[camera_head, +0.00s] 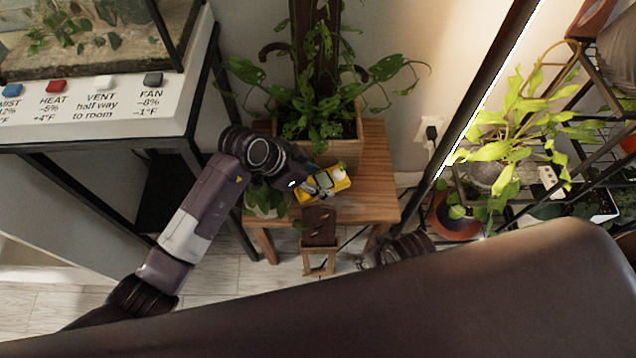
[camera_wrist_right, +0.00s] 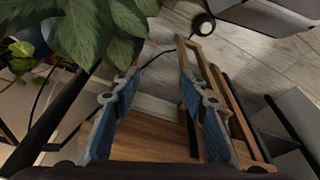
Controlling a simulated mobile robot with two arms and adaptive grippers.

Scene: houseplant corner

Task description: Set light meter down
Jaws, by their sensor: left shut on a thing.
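The light meter (camera_head: 338,185) is a yellow device with a pale face, seen in the head view over the small wooden table (camera_head: 376,170). My left gripper (camera_head: 318,184) is shut on it at its left part. I cannot tell whether the meter touches the tabletop. My right gripper (camera_wrist_right: 158,80) shows in the right wrist view with its two blue fingers wide apart and nothing between them; wooden slats lie beyond. In the head view the dark arm link across the bottom hides much of the scene.
A planter box (camera_head: 336,150) with a leafy plant stands at the table's back. A small plant (camera_head: 265,199) is at its left, and a small wooden stand (camera_head: 319,242) is at the front. A labelled terrarium bench (camera_head: 120,118) is left. Bare tabletop shows at the right.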

